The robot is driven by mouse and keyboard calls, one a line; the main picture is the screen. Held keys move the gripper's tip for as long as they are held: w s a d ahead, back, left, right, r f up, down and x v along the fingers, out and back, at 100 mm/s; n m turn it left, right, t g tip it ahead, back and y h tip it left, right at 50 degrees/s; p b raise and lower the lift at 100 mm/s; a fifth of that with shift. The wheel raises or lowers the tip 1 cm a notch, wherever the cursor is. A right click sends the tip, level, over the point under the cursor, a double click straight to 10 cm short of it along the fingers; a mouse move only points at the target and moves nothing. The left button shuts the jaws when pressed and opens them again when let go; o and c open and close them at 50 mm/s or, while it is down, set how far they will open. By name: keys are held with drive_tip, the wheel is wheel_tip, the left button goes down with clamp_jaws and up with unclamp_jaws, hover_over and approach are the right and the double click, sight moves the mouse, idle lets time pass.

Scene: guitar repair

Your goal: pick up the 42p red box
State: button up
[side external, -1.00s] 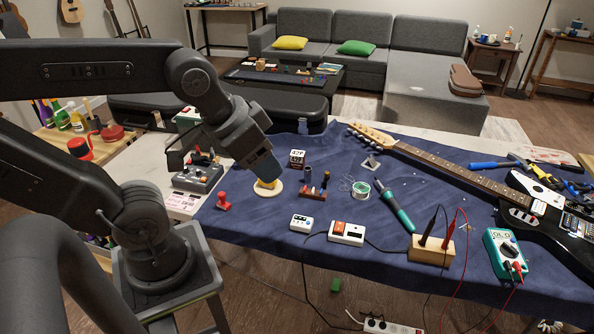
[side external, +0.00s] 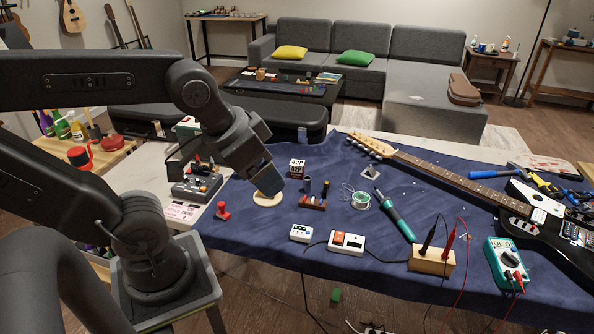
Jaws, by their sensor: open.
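The 42P box (side external: 296,168) is a small cube with a white labelled face and a dark reddish part. It stands on the blue cloth (side external: 330,215), toward its back edge. My gripper (side external: 268,187) is just left of the box and points down over a round pale wooden disc (side external: 268,200). It is apart from the box in the picture. The fingers are dark and small, and I see nothing held between them. Part of the disc is hidden behind the gripper tip.
Close in front of the box are a dark cylinder (side external: 307,184) and a small rack (side external: 313,202). A red piece (side external: 222,211) stands left. A solder spool (side external: 361,200), a soldering iron (side external: 398,217) and a guitar (side external: 450,175) lie to the right.

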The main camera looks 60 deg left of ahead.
drive_tip(key=shift+o, duration=0.3)
drive_tip(key=w+a+n+y, duration=0.1)
drive_tip(key=w+a+n, duration=0.2)
drive_tip(key=w+a, duration=0.55)
drive_tip(key=n+g+y, duration=0.2)
drive_tip(key=n+g, duration=0.1)
drive_tip(key=n, duration=0.4)
hover_over(297, 163)
drive_tip(key=s+d, duration=0.3)
drive_tip(key=d, duration=0.1)
wheel_tip(297, 163, down, 21)
drive_tip(key=x, duration=0.7)
drive_tip(key=shift+w+a+r, duration=0.15)
drive_tip(key=shift+w+a, duration=0.15)
drive_tip(key=shift+w, duration=0.05)
drive_tip(key=shift+a+x, duration=0.15)
drive_tip(key=shift+x, duration=1.5)
drive_tip(key=shift+a+x, duration=0.15)
drive_tip(key=shift+x, duration=1.5)
drive_tip(key=shift+r, duration=0.15)
